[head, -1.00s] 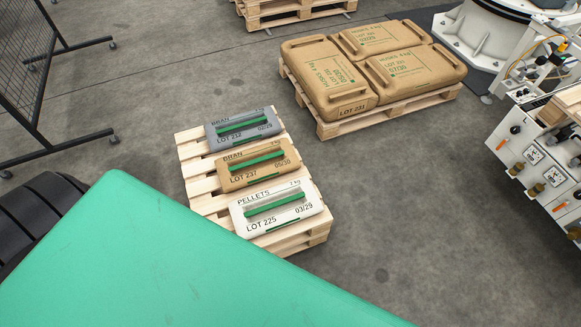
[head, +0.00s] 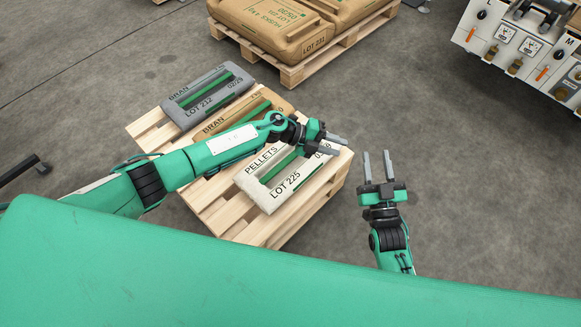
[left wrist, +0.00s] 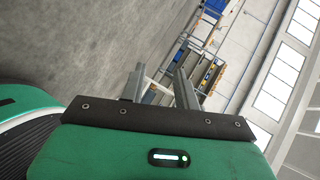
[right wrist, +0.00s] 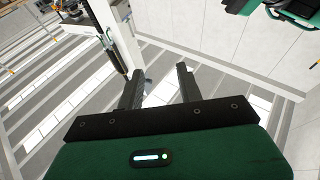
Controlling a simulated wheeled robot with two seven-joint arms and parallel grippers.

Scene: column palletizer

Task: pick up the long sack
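Three similar sacks with green bands lie in a row on a near pallet (head: 140,130) in the head view: a grey bran sack (head: 203,106), a brown bran sack (head: 266,104) and a white pellets sack (head: 287,189). I cannot tell which one is the long sack. My left arm crosses over the row and hides much of the brown sack. My left gripper (head: 342,146) is open and empty above the white sack's right end. My right gripper (head: 377,156) is open and empty, right of the pallet. Both wrist views show spread fingers with no sack between them.
A second pallet (head: 305,70) with large brown sacks (head: 275,22) stands behind. A white control cabinet (head: 520,48) is at the upper right. Grey floor is clear between the cabinet and the near pallet. My green body covers the bottom of the head view.

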